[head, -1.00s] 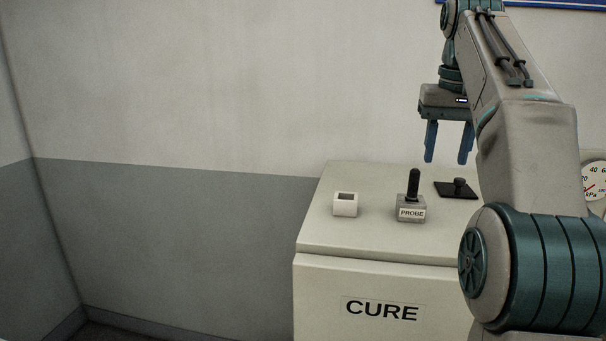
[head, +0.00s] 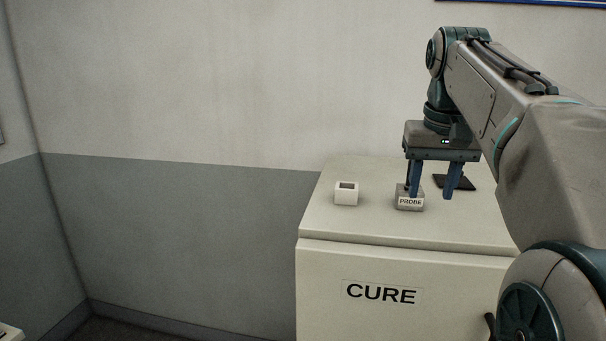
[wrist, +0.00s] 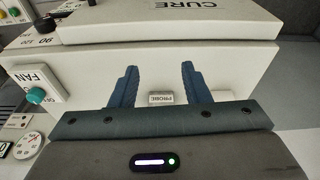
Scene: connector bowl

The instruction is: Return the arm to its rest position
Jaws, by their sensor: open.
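My gripper (head: 431,193) is open, with its two blue fingers pointing down and nothing seen between them. In the head view it hangs in front of the cabinet top and overlaps the grey PROBE holder (head: 410,203) and the dark plate (head: 464,183). The black probe handle is mostly hidden behind a finger. In the wrist view the fingers (wrist: 155,88) are apart, and the PROBE label (wrist: 161,98) shows between them, lower than the gripper. My arm reaches in from the right of the head view.
The cream CURE cabinet (head: 400,265) stands below my gripper. A white open-topped block (head: 346,194) sits on its top at the left. A FAN switch box (wrist: 38,87) and a gauge (wrist: 28,145) show in the wrist view. The space left of the cabinet is clear.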

